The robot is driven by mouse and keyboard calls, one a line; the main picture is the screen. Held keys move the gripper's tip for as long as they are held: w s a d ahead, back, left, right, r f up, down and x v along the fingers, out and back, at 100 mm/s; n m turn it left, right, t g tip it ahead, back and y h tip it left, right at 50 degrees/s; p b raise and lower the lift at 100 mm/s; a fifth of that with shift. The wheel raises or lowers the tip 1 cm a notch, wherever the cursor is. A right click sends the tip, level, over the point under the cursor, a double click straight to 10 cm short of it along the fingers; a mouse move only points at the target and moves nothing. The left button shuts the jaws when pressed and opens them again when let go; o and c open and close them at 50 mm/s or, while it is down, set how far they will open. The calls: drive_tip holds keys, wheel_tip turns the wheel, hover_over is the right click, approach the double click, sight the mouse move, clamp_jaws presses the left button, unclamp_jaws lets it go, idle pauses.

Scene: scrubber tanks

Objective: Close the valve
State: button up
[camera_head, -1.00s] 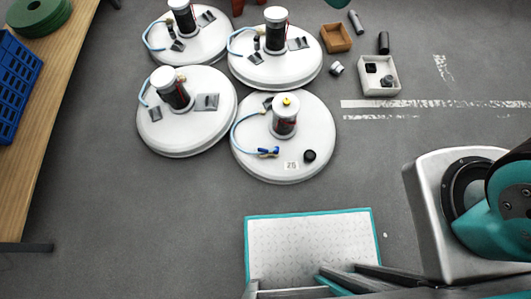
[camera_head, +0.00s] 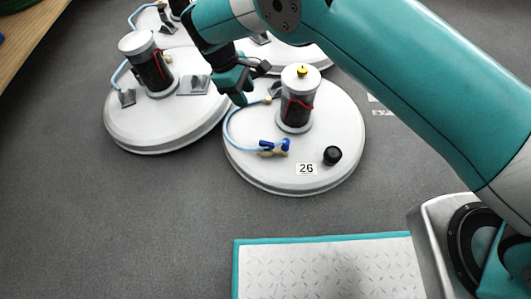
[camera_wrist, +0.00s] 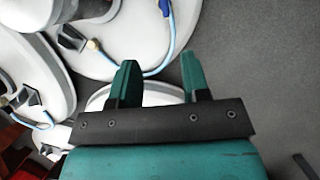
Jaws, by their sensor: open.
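The valve (camera_head: 274,148) has a blue handle and a brass-coloured body. It lies on the round white tank lid (camera_head: 245,170) marked 26, at the end of a light blue hose (camera_head: 229,128). In the wrist view a blue piece (camera_wrist: 165,8) that looks like the valve is cut off by the top edge. My gripper (camera_head: 240,98) is over the lid's far left part, up and left of the valve and apart from it. In the wrist view my gripper (camera_wrist: 161,78) has two teal fingers spread with nothing between them. How far the handle is turned is too small to tell.
A cylinder with a yellow knob (camera_head: 302,72) stands on the same lid, beside a black cap (camera_head: 332,155). Another white lid (camera_head: 125,125) with a cylinder is at the left, and more stand behind. A wooden table (camera_head: 25,40) is at the far left.

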wheel_tip(320, 180, down, 4)
drive_tip(key=f+b, duration=0.1)
drive_tip(key=b, duration=0.8)
approach(267, 142)
drive_tip(key=x, duration=0.9)
drive_tip(key=shift+f, duration=0.2)
clamp_jaws()
